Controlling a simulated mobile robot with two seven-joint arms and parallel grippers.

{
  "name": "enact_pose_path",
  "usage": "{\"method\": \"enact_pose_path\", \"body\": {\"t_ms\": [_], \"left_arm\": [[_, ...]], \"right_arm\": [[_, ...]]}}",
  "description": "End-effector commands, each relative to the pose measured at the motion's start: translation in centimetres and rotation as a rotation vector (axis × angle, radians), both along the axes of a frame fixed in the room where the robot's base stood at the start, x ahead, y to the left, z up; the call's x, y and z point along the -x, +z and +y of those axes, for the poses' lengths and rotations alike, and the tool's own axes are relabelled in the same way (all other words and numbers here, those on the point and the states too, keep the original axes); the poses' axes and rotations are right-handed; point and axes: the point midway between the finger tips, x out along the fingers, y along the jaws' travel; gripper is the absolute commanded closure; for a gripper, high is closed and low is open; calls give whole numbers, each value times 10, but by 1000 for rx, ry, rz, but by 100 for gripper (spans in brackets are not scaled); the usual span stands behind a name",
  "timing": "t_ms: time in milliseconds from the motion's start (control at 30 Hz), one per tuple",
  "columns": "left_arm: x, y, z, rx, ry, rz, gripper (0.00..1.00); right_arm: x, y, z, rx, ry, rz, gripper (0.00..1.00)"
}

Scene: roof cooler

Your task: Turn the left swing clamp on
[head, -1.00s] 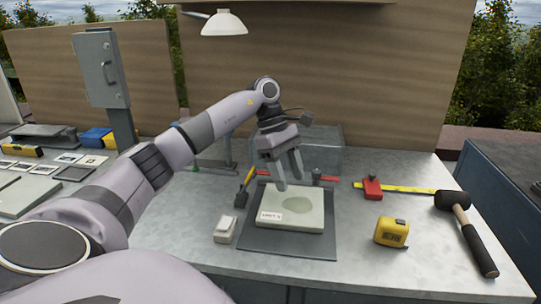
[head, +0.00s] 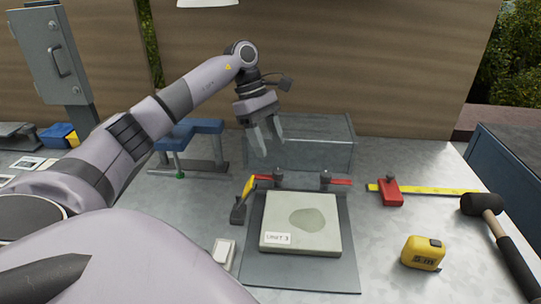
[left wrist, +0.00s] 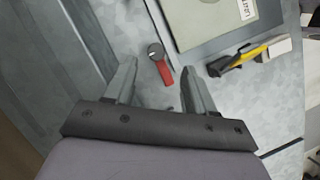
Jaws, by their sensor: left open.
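The left swing clamp (head: 277,176) stands at the back-left corner of a dark plate (head: 300,274), its red handle pointing left. In the left wrist view the clamp (left wrist: 156,52) has a dark round top and the red handle points down the picture. A similar right swing clamp (head: 326,178) has its red handle pointing right. My left gripper (head: 267,150) is open and empty, fingers down, above and apart from the left clamp. In the left wrist view the handle's end lies between the fingers (left wrist: 158,75) in the picture. My right gripper is not in view.
A pale block (head: 300,240) lies on the plate. A yellow lever (head: 248,187) on a dark base stands left of it, near a white block (head: 223,252). A tape measure (head: 423,253) and mallet (head: 490,210) lie right.

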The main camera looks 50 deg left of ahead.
Motion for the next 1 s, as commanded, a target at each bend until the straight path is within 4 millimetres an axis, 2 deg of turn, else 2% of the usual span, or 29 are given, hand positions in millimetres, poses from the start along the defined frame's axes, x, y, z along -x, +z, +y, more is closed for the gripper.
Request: {"method": "enact_pose_path", "body": {"t_ms": [267, 700, 1000], "left_arm": [[0, -7, -3, 0, -1, 2, 45], [-2, -61, -25, 0, -1, 2, 45], [-3, -66, -28, 0, -1, -1, 45]], "right_arm": [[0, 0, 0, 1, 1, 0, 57], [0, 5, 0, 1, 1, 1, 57], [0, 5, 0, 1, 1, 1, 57]]}}
